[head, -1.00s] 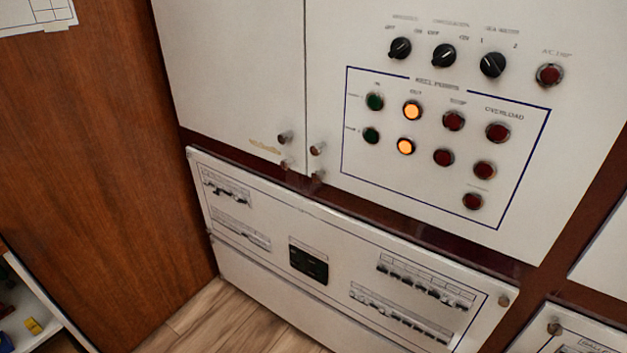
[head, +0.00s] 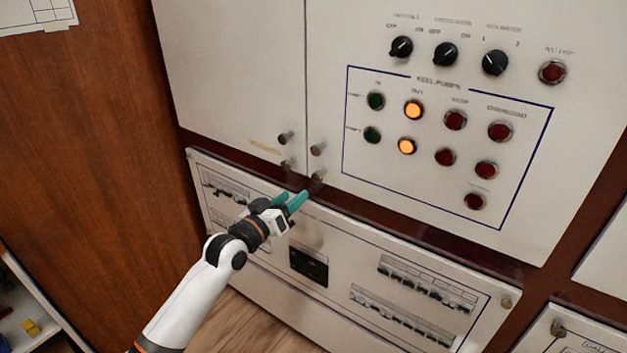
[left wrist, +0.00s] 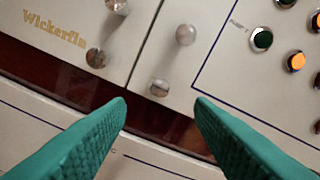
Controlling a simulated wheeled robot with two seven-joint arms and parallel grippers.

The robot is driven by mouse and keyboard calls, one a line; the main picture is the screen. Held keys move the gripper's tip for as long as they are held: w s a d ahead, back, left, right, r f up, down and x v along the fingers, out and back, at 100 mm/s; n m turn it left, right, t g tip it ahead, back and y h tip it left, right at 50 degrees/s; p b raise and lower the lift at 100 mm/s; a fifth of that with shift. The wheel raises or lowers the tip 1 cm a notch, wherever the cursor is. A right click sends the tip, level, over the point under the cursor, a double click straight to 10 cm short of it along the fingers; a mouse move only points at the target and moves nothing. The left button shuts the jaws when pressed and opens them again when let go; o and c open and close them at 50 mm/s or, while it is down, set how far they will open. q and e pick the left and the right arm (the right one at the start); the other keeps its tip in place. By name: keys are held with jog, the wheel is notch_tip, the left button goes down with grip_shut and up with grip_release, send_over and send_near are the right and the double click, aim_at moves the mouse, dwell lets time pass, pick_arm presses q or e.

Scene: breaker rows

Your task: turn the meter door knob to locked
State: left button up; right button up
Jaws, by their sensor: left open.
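Small silver knobs sit at the bottom corners of two white doors. On the left door are an upper knob (head: 285,138) and a lower knob (head: 287,165). On the right door are an upper knob (head: 318,149) and a lower knob (head: 318,175). No label shows which is the meter door knob. My left gripper (head: 294,197), with teal fingers, is open and empty just below these knobs. In the left wrist view, the right door's lower knob (left wrist: 159,87) lies ahead, between the fingertips in the picture, apart from both. My right gripper is not in view.
The right door (head: 590,100) carries black rotary switches, lamps and push buttons. Below is a white breaker panel (head: 330,225) with breaker rows and a black socket (head: 308,265). A brown wooden wall (head: 90,150) stands at the left, with a shelf (head: 35,310) at lower left.

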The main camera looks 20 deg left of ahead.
aim_at(316, 178)
pick_arm(q)
jog(key=x, duration=0.9)
jog(key=shift+w+d, duration=0.1)
jog(key=shift+w, duration=0.25)
jog(key=c, duration=1)
